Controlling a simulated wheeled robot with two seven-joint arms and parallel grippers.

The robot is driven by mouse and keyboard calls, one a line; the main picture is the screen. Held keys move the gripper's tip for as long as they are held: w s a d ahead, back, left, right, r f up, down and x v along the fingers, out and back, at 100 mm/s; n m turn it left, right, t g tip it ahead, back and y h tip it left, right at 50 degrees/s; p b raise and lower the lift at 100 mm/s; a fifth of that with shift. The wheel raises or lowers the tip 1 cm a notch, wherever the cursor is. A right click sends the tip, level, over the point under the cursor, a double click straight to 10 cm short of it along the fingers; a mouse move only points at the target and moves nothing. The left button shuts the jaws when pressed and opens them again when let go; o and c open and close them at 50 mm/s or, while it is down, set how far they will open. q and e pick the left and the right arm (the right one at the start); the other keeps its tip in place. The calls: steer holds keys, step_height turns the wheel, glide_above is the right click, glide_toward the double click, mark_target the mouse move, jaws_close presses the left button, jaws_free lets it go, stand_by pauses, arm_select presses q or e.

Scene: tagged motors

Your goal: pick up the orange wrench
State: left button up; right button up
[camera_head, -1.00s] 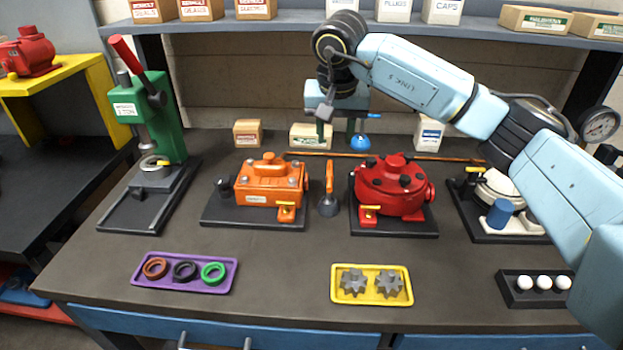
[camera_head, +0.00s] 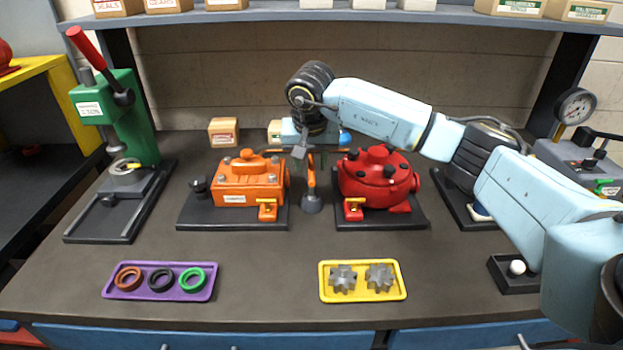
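The orange wrench (camera_head: 311,181) stands upright in a small grey holder (camera_head: 312,204) on the bench, between the orange motor (camera_head: 249,181) and the red motor (camera_head: 379,180). My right gripper (camera_head: 311,160) hangs from the light blue arm at the wrench's upper end, just behind or around it. The wrist and the wrench's top overlap in the picture, so the fingertips are mostly hidden. I cannot tell whether they touch the wrench. My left gripper is not in view.
A green press (camera_head: 128,125) stands at the left. A purple tray (camera_head: 207,291) with rings and a yellow tray (camera_head: 361,294) with gears lie in front. My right arm crosses above the red motor. The bench between the motors and trays is clear.

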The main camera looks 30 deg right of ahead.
mark_target(312, 167)
steer(key=x, duration=0.4)
steer(key=shift+d+f, duration=0.15)
steer(key=shift+f, duration=0.25)
jaws_close()
steer(key=shift+r, duration=0.1)
